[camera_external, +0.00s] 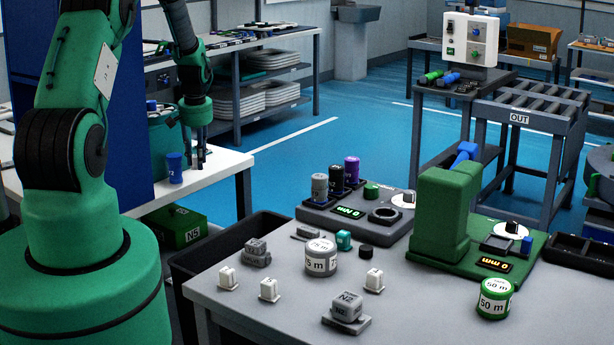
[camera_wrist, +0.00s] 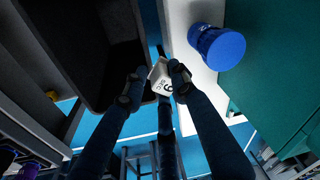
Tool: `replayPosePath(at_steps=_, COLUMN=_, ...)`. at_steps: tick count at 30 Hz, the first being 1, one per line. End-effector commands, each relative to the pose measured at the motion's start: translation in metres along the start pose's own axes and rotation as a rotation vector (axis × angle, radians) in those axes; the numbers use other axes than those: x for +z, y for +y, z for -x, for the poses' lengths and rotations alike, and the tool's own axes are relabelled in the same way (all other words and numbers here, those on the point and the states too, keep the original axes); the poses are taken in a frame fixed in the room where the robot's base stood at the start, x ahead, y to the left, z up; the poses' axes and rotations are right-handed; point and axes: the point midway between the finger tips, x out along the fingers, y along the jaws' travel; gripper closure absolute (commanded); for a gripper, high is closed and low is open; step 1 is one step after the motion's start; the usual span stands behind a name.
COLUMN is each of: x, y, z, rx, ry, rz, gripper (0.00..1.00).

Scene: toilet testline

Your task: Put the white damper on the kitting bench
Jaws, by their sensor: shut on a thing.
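A small white block with dark markings, which looks like the white damper (camera_wrist: 160,72), sits between my fingertips in the wrist view. My gripper (camera_wrist: 155,84) is shut on it. In the external view my gripper (camera_external: 202,163) points down near the white-topped bench (camera_external: 222,163) at the left, which may be the kitting bench. The held piece cannot be made out there. In the wrist view the piece appears beside the edge of the white top (camera_wrist: 198,82); its height above it is unclear.
A blue cylinder (camera_external: 174,168) stands on the white bench, also seen in the wrist view (camera_wrist: 218,46). A teal container (camera_external: 164,140) is close to my gripper. A dark bin (camera_wrist: 100,40) lies left of the held piece. Several small white pieces (camera_external: 269,290) stand on the grey table (camera_external: 240,322).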

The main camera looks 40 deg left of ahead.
Motion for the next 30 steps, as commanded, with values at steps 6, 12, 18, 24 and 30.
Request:
replayPosePath(at_steps=6, x=-0.0001, y=0.0002, z=-0.003, rx=0.0, ry=0.001, rz=0.0, gripper=0.99)
replayPosePath(at_steps=12, x=0.0, y=0.0003, z=-0.0029, rx=0.0, ry=0.001, rz=0.0, gripper=0.99)
replayPosePath(at_steps=18, x=-0.0007, y=0.0007, z=-0.0041, rx=-0.003, ry=0.0, rz=0.029, gripper=0.99)
replayPosePath(at_steps=24, x=-0.0011, y=0.0012, z=-0.0063, rx=-0.015, ry=-0.005, rz=0.117, gripper=0.99)
replayPosePath(at_steps=30, x=-0.0014, y=0.0018, z=-0.0064, rx=-0.029, ry=-0.01, rz=0.23, gripper=0.99)
